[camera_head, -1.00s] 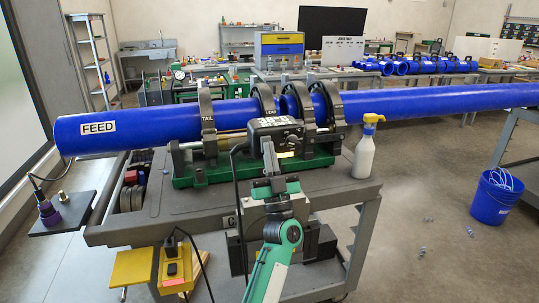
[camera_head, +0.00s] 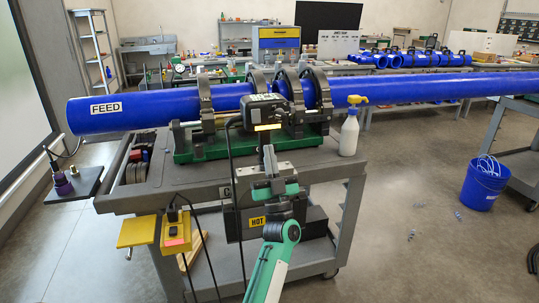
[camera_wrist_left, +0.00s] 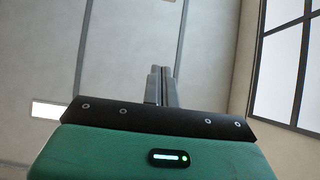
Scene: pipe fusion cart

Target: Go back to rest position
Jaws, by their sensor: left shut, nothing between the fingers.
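My left gripper (camera_head: 268,157) rises from the bottom middle of the head view, in front of the cart's near edge. Its fingers are together and empty. In the left wrist view the closed fingers (camera_wrist_left: 161,85) point up toward a bare wall and ceiling, with nothing between them. Behind the gripper in the head view is a dark boxy unit (camera_head: 262,113) at the clamps; I cannot tell whether the fingertips touch it. My right gripper is not in view.
The cart (camera_head: 180,196) carries the green clamp machine (camera_head: 195,155), a long blue pipe (camera_head: 165,108) and a spray bottle (camera_head: 349,135). A box marked HOT (camera_head: 257,222) and a yellow bracket (camera_head: 138,231) sit low in front.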

